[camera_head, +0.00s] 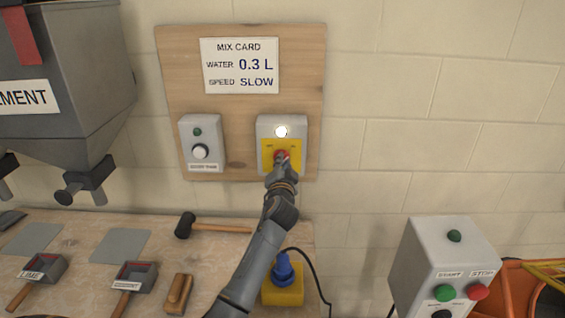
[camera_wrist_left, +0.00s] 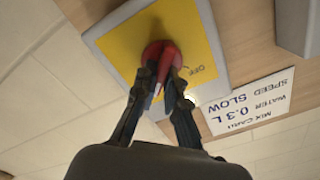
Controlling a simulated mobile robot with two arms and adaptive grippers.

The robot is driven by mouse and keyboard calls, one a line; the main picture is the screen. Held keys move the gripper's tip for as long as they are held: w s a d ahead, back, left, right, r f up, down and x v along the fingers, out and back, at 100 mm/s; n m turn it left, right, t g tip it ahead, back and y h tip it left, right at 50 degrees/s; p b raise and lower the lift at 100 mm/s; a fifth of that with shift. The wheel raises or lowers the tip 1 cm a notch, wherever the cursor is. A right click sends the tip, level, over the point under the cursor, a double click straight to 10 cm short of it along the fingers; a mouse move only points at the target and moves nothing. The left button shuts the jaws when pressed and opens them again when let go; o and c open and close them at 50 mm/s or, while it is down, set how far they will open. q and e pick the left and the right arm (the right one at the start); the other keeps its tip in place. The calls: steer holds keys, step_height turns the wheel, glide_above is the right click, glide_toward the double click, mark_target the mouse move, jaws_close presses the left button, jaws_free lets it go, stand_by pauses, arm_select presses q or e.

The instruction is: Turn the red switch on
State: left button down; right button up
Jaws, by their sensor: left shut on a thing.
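The red switch (camera_head: 282,156) sits on a yellow plate on a grey box (camera_head: 262,127) fixed to the wooden board. A round lamp (camera_head: 281,131) above the switch shines white. My left gripper (camera_head: 281,165) is shut on the red switch and hides part of it in the head view. In the left wrist view both fingers of my left gripper (camera_wrist_left: 163,88) hold the red knob (camera_wrist_left: 160,55), with the word OFF to one side on the yellow plate (camera_wrist_left: 125,50). My right gripper is not in view.
A second grey box (camera_head: 201,127) with a white knob is left of the switch box. A mix card (camera_head: 239,66) hangs above. A workbench (camera_head: 70,245) below carries scoops, a mallet (camera_head: 200,227) and a yellow-and-blue device (camera_head: 284,285). A start/stop box (camera_head: 420,260) stands at right.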

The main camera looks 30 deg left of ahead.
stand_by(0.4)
arm_select(q)
steer(key=c, duration=1.4)
jaws_free()
steer(key=shift+d, duration=0.1)
steer(key=v, duration=1.2)
